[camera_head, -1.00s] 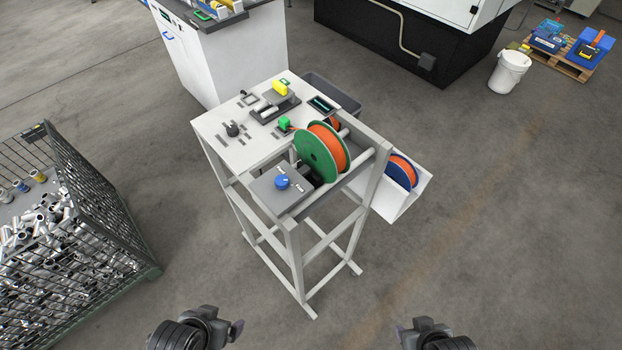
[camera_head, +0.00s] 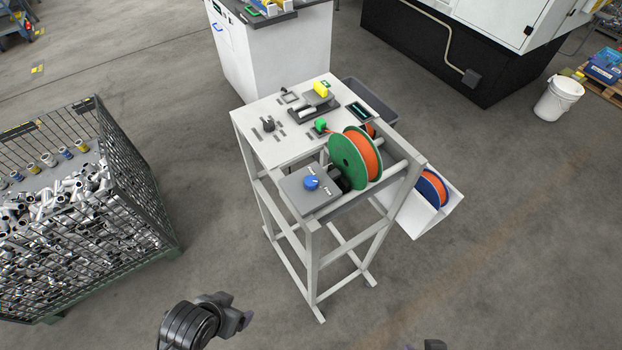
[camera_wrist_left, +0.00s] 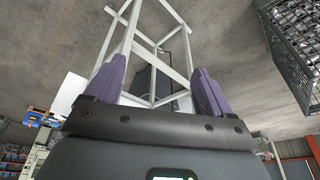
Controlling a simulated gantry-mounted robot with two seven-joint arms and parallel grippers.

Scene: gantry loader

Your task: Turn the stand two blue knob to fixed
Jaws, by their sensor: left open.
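The blue knob (camera_head: 312,183) sits on a grey box (camera_head: 297,196) at the near end of the white stand (camera_head: 262,145), with small pale labels around it. The labels are too small to read. My left gripper (camera_head: 246,318) is at the bottom of the head view, in front of the stand and well apart from the knob. In the left wrist view its two purple fingers (camera_wrist_left: 158,92) are spread with nothing between them, and the stand's legs show beyond. Only a sliver of my right arm shows at the bottom edge of the head view; its fingers are out of frame.
A green-flanged spool of orange filament (camera_head: 355,160) stands right beside the grey box. Another spool (camera_head: 432,188) sits in a white tray (camera_head: 448,215) on the stand's right. A wire cage of metal parts (camera_head: 130,170) stands at left. The floor before the stand is clear.

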